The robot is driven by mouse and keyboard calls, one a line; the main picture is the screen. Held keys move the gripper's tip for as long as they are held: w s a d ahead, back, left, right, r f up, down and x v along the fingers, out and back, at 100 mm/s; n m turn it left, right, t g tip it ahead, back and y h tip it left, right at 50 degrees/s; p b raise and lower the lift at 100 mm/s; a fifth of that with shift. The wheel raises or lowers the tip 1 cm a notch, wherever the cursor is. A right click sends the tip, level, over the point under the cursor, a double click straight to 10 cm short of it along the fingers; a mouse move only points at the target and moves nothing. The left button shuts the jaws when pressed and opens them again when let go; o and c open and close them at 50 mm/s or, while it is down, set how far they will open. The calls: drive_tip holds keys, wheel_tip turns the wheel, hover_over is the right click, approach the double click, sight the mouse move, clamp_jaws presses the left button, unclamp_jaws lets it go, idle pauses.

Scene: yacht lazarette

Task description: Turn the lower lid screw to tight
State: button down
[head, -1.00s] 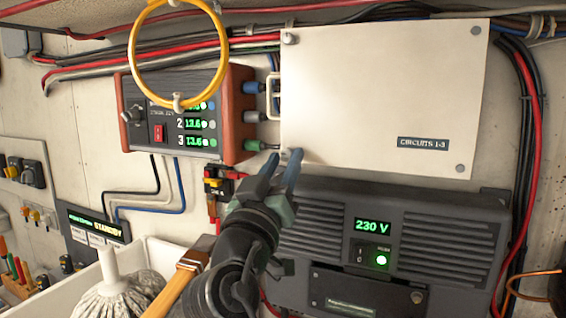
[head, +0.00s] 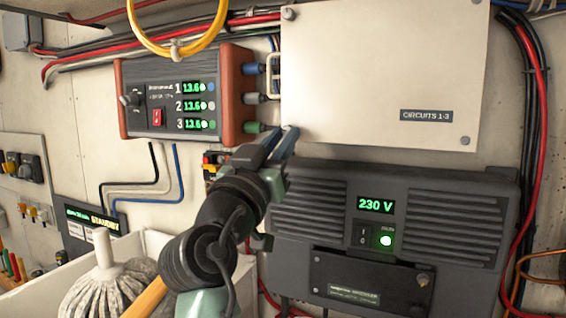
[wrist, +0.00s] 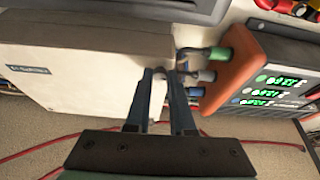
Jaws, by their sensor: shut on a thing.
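The cream lid (head: 380,80) marked CIRCUITS 1-3 is mounted on the wall. It also shows tilted at the upper left of the wrist view (wrist: 85,70). My gripper (head: 285,138) is at the lid's lower left corner, its two blue-grey fingers pointing up to it. In the wrist view my gripper (wrist: 162,75) has its fingertips at the lid's edge with a small gap between them. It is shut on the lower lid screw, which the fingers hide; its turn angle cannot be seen. The upper lid screw (head: 289,14) shows at the upper left corner.
The wooden-sided meter box (head: 185,95), with plugs on its right side, is close left of the lid. The grey inverter (head: 450,225) reading 230 V lies just below. A yellow cable loop (head: 178,52) hangs above the box. A mop (head: 110,285) stands lower left.

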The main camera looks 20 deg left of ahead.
drive_tip(key=m+h+b, duration=0.1)
drive_tip(key=m+b, duration=0.1)
drive_tip(key=m, duration=0.1)
drive_tip(key=m+g+h+b, duration=0.1)
drive_tip(key=m+h+b, duration=0.1)
drive_tip(key=m+b, duration=0.1)
drive_tip(key=m+h+b, duration=0.2)
drive_tip(key=m, duration=0.2)
drive_tip(key=shift+a+m+g, duration=0.3)
drive_tip(key=shift+a, duration=0.1)
drive_tip(key=m, duration=0.2)
drive_tip(key=m+g+h, duration=0.1)
drive_tip(key=m+h, duration=0.1)
drive_tip(key=m, duration=0.1)
drive_tip(key=shift+a+r+m+g, duration=0.1)
drive_tip(key=shift+r+m+g, duration=0.2)
drive_tip(key=shift+r+g, duration=0.1)
drive_tip(key=shift+m+g+p, duration=0.7)
drive_tip(key=shift+m+p, duration=0.2)
drive_tip(key=shift+m, duration=1)
drive_tip(key=c, duration=0.8)
unclamp_jaws()
drive_tip(key=shift+o, duration=0.2)
